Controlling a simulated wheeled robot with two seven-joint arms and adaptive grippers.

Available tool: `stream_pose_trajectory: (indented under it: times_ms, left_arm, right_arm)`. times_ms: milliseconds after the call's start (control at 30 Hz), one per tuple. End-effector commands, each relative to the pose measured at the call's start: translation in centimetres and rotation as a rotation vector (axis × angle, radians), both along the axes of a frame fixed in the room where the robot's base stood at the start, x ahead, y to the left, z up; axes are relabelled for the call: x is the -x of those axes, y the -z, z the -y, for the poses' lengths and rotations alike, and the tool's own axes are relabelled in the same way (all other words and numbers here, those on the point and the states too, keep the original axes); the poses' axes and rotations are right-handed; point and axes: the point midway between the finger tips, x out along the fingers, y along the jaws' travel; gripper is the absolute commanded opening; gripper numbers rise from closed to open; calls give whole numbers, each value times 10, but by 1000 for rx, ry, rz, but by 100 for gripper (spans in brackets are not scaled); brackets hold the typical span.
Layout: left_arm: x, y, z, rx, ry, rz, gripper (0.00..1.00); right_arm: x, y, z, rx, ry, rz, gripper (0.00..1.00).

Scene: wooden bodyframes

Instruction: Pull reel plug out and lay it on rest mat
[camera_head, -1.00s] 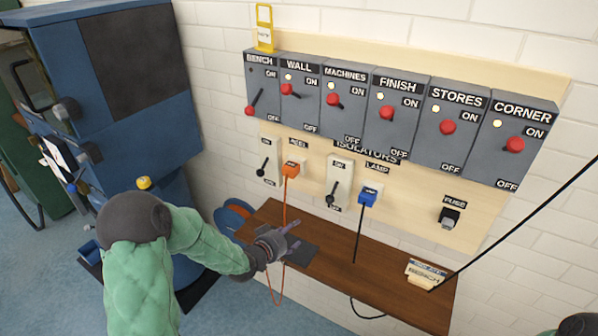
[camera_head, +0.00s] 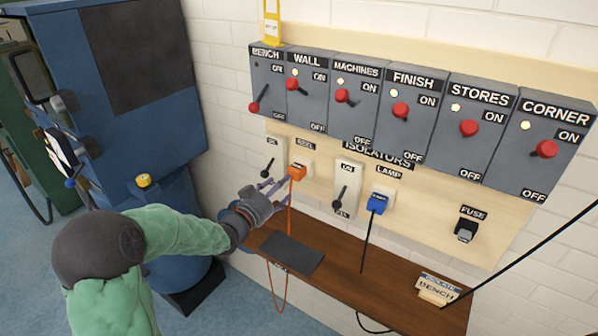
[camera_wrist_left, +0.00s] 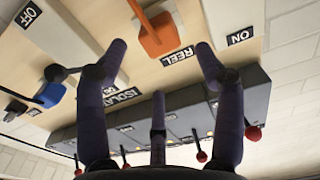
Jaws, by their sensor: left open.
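The orange reel plug (camera_head: 297,172) sits in its socket under the REEL label, with an orange cord hanging down from it. It also shows in the left wrist view (camera_wrist_left: 156,34), beyond and between my spread fingers. My left gripper (camera_head: 272,188) is open and empty, just left of and below the plug, apart from it. In the left wrist view my left gripper (camera_wrist_left: 162,60) points its fingers toward the panel. The dark rest mat (camera_head: 291,253) lies bare on the wooden shelf, below the plug. My right gripper is not in view.
A blue lamp plug (camera_head: 378,203) with a black cord is to the right. Isolator switches (camera_head: 345,188) flank the reel plug. Grey switch boxes (camera_head: 407,105) with red levers are above. A BENCH card (camera_head: 437,289) stands on the shelf (camera_head: 390,285). A blue cabinet (camera_head: 115,60) is at left.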

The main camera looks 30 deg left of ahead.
Motion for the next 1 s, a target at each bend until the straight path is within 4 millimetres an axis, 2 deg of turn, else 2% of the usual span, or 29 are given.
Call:
stream_pose_trajectory:
  times_ms: [367,600,800,1000]
  left_arm:
    - [-46,1,5,1,2,-2,69]
    - [-71,1,6,-1,2,1,69]
    - [-82,1,7,0,0,-1,69]
    - [-84,0,7,0,0,-1,69]
  right_arm:
    - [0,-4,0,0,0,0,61]
    - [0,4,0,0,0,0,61]
    - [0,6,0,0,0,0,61]
    - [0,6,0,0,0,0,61]
